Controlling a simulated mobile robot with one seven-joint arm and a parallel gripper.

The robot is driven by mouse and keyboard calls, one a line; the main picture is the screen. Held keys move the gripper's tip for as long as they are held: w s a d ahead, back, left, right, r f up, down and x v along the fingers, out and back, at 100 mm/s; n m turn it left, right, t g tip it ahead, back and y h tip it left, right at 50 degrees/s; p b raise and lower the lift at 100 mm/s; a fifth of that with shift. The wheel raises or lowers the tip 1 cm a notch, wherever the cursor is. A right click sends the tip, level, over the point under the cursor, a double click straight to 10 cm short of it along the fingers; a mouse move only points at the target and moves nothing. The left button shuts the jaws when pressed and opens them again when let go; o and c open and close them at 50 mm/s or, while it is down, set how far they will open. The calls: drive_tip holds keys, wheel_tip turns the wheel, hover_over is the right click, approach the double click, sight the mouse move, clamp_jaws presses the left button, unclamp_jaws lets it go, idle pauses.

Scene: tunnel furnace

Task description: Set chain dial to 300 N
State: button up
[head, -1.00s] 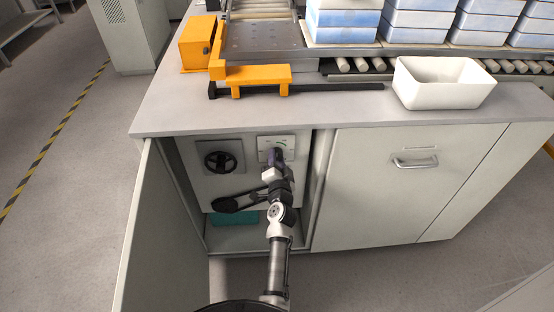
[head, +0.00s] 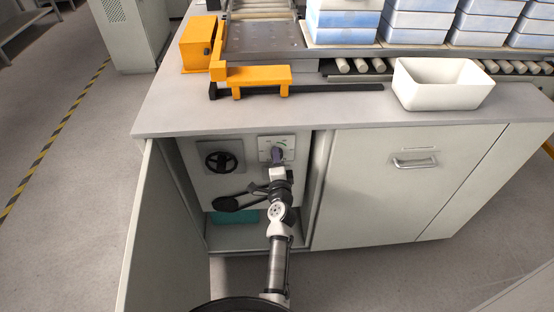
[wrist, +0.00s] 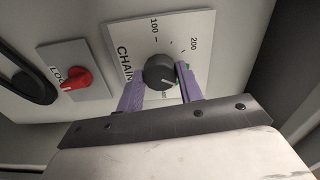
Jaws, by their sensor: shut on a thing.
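The chain dial is a dark round knob (wrist: 158,70) on a white plate (wrist: 118,38) lettered "CHAIN", with marks at 100 and 200. A green mark shows by the right finger. My gripper (wrist: 160,79) is shut on the knob, one purple finger on each side. The knob's pointer setting cannot be read clearly, and the fingers hide part of the lower scale. In the head view my gripper (head: 278,156) reaches into the open cabinet, in front of the dial plate (head: 290,142).
A red switch (wrist: 77,78) on a white plate labelled "LOCK" sits left of the dial. A black handwheel (head: 222,157) is further left. The open cabinet door (head: 165,235) stands at left. A white bin (head: 440,88) stands on the counter above.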

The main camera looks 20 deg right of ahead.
drive_tip(key=shift+r, duration=0.15)
drive_tip(key=o, duration=1)
drive_tip(key=shift+s+f, duration=0.1)
drive_tip(key=shift+f, duration=0.1)
